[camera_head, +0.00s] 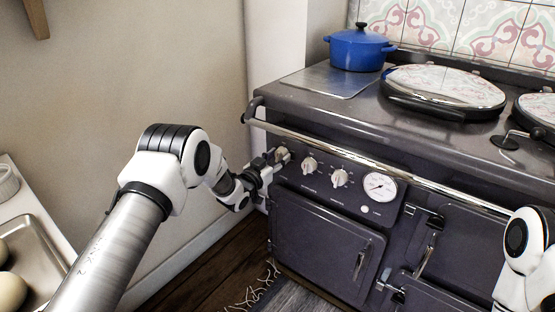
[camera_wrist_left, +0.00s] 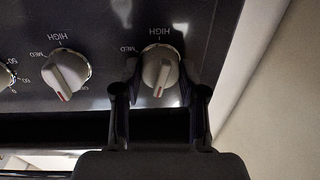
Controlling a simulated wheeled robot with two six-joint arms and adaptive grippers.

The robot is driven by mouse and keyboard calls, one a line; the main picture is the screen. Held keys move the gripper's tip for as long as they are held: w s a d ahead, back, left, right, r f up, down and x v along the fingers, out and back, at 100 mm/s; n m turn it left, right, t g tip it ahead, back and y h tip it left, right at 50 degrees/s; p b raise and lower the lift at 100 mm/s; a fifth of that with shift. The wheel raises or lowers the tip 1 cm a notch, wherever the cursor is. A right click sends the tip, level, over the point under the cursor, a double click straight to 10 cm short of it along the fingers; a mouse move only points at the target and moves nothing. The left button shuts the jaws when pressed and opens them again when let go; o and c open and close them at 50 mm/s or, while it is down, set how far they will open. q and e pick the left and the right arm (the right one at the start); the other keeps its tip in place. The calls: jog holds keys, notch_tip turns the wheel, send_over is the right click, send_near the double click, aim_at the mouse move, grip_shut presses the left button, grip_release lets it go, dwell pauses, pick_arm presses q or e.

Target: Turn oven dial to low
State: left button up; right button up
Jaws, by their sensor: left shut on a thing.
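The dark grey oven's panel carries several pale dials. My left gripper (camera_head: 270,161) reaches the leftmost dial (camera_head: 282,155) from the front left. In the left wrist view, where the lettering is upside down, my left gripper (camera_wrist_left: 158,78) has one finger on each side of this dial (camera_wrist_left: 160,66) and is shut on it. Its red mark points down in that picture, away from HIGH; MED shows at its left. The finger on the right covers part of the scale. A second dial (camera_head: 339,178) and a third dial (camera_head: 310,166) are untouched. My right gripper is out of view.
A chrome rail (camera_head: 365,160) runs across the oven front above the dials. A gauge (camera_head: 380,187) sits right of the dials, above the oven doors. A blue pot (camera_head: 358,48) stands on the stove top. A wall is close on the left.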

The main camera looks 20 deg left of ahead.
pick_arm(q)
jog(key=m+b, duration=0.1)
jog(key=m, duration=0.3)
jog(key=shift+f+m, duration=0.15)
jog(key=shift+m, duration=0.15)
jog(key=m+b, duration=0.1)
jog(key=m, duration=0.3)
jog(key=shift+m, duration=0.4)
jog(key=o, duration=1.1)
jog(key=shift+o, duration=0.2)
jog(key=v, duration=1.2)
jog(key=shift+f, duration=0.2)
